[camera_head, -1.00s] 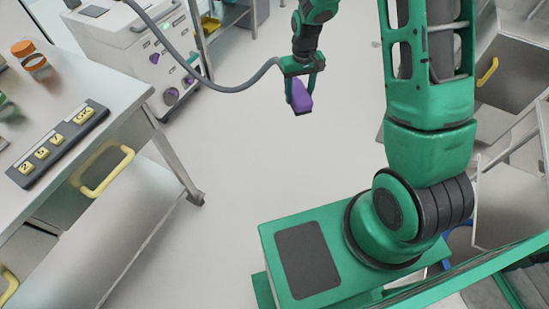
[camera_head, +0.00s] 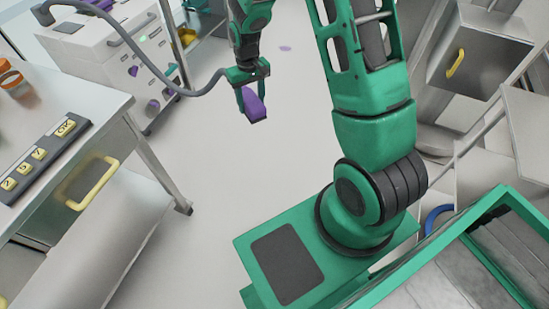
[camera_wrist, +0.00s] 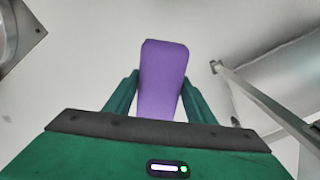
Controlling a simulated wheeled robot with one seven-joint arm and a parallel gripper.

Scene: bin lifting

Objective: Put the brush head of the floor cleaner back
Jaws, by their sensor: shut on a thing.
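The purple brush head (camera_head: 254,105) is at the end of a grey hose and hangs above the floor in the head view. My gripper (camera_head: 253,92) is shut on it, with a finger on each side. In the wrist view the brush head (camera_wrist: 162,75) stands out between the two green fingers of my gripper (camera_wrist: 155,95). The white floor cleaner (camera_head: 122,60) stands at the upper left. The grey hose (camera_head: 150,68) runs from its top to my gripper.
A metal table (camera_head: 70,120) with yellow-handled drawers and a keypad (camera_head: 38,160) stands at the left. Metal cabinets (camera_head: 478,60) with a yellow handle stand at the right. The floor (camera_head: 200,160) between them is clear. A small purple patch (camera_head: 286,48) shows on the floor beyond my gripper.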

